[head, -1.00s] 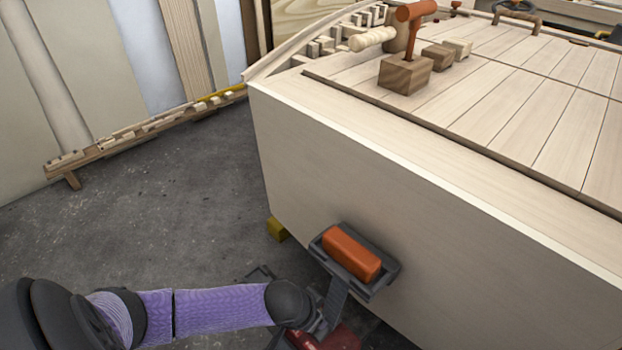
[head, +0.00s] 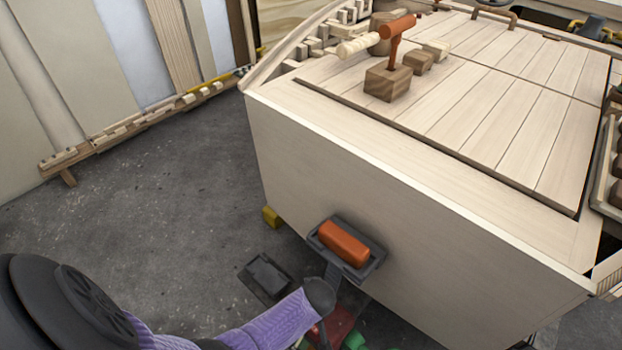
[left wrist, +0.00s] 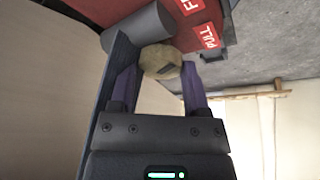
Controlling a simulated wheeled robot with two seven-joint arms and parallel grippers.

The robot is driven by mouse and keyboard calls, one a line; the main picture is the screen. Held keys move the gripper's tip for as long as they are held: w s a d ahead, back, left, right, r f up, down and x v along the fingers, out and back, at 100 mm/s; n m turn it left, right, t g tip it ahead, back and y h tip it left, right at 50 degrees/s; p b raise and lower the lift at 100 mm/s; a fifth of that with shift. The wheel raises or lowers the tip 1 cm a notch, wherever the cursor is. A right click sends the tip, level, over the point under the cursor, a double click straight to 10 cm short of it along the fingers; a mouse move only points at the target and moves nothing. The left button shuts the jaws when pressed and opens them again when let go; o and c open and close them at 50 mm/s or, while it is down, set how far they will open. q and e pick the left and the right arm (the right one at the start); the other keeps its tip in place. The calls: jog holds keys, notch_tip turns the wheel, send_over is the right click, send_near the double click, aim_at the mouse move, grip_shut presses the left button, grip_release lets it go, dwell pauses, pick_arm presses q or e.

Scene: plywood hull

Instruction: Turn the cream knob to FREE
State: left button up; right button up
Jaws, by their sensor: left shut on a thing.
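In the left wrist view the cream knob (left wrist: 158,58) sits on a red panel (left wrist: 185,25). It is faceted and has a dark mark on its face. My left gripper (left wrist: 160,75) is shut on it, with a finger on each side. A white-on-red PULL label (left wrist: 208,36) is near the knob, and another label starting with F (left wrist: 190,5) is cut by the frame edge. I cannot tell which label the mark points to. In the head view the red panel (head: 342,322) shows only partly, low by the hull; the knob and left gripper are hidden there. My right gripper is not in view.
The pale plywood hull (head: 390,240) stands close on the right. A dark tray with an orange block (head: 343,243) juts from its side above my arm. A grey cylinder (left wrist: 140,25) is close to the left finger. Grey floor (head: 170,200) is open on the left.

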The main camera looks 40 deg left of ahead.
pick_arm(q)
jog(key=shift+d+n+g+y, duration=0.1)
jog(key=shift+n+g+y, duration=0.2)
jog(key=shift+n, duration=0.7)
jog(key=shift+w+n, duration=0.1)
jog(key=shift+n, duration=0.4)
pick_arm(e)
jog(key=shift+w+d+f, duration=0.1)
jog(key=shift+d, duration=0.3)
pick_arm(q)
jog(key=o, duration=1.3)
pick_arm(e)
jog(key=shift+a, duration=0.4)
pick_arm(q)
jog(key=p+v, duration=0.7)
jog(key=v, duration=0.3)
jog(key=shift+w, duration=0.15)
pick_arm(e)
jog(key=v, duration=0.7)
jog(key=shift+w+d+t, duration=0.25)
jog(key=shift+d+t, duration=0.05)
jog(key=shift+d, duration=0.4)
